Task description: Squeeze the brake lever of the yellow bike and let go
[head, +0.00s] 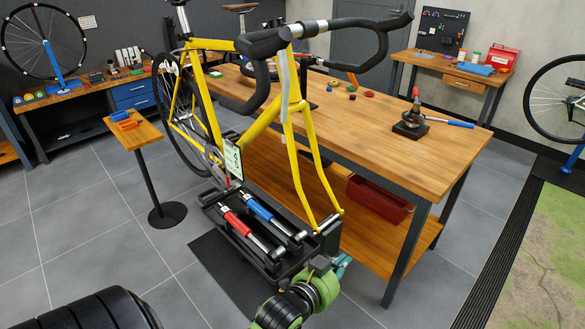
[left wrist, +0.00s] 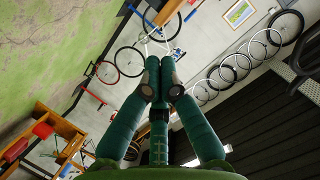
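The yellow bike (head: 262,122) stands in the middle of the head view, with black drop handlebars (head: 378,50) at its top. A pale, slender piece (head: 284,82) hangs below the black hood (head: 263,43) and looks like the brake lever. My left gripper (head: 342,266) is low in front of the bike, well below the handlebar and apart from it. In the left wrist view its teal fingers (left wrist: 160,72) come together at the tips with nothing held. My right gripper is not in view.
A long wooden workbench (head: 400,152) stands behind and right of the bike. A black tray (head: 262,258) with red-handled and blue-handled tools lies below the bike. A small stand (head: 140,138) is at left.

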